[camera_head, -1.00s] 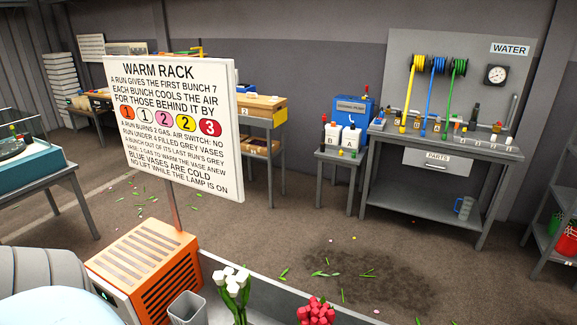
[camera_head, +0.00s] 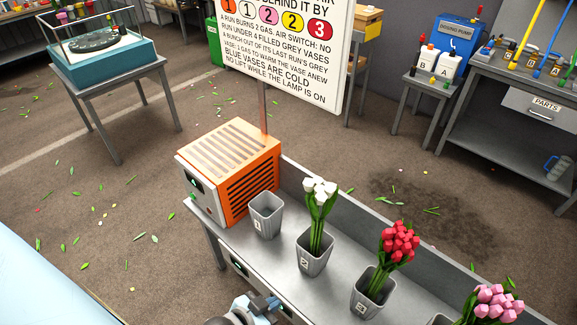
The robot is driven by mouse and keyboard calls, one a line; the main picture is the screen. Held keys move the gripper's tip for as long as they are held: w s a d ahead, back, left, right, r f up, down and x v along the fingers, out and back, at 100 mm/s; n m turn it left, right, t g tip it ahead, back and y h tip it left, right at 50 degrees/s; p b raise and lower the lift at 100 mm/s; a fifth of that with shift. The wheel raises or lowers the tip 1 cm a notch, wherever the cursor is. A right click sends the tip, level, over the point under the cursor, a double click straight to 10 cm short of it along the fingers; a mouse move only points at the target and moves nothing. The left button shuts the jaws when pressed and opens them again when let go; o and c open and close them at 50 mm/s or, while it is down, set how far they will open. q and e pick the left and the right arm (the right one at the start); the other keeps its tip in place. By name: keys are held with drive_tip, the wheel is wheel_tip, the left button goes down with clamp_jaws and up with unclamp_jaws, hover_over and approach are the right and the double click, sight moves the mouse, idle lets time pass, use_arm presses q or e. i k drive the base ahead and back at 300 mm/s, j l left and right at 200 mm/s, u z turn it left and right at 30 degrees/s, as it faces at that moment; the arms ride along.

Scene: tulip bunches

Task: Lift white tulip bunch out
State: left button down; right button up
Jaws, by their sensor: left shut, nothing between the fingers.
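The white tulip bunch (camera_head: 318,190) stands upright in a grey vase (camera_head: 314,258), the second from the left on a metal rack. My left gripper (camera_head: 268,304) is at the bottom edge of the head view, in front of the rack and below that vase. It is shut and empty, apart from the bunch. An empty grey vase (camera_head: 266,218) stands left of the white bunch. A red tulip bunch (camera_head: 398,242) in a grey vase (camera_head: 367,300) stands to its right, then a pink bunch (camera_head: 496,302). My right gripper is out of view.
An orange slatted heater box (camera_head: 250,165) stands at the rack's left end. A white rule sign (camera_head: 285,50) on a post rises behind it. The rack has a raised back wall (camera_head: 350,205). The space above the tulips looks clear.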

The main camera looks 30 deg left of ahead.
sight(319, 194)
drive_tip(key=j+u, duration=0.1)
drive_tip(key=u, duration=0.5)
drive_tip(key=i+j+z, duration=0.1)
drive_tip(key=j+z, duration=1)
drive_tip(key=j, duration=1.65)
drive_tip(key=k+j, duration=0.1)
drive_tip(key=j, duration=0.7)
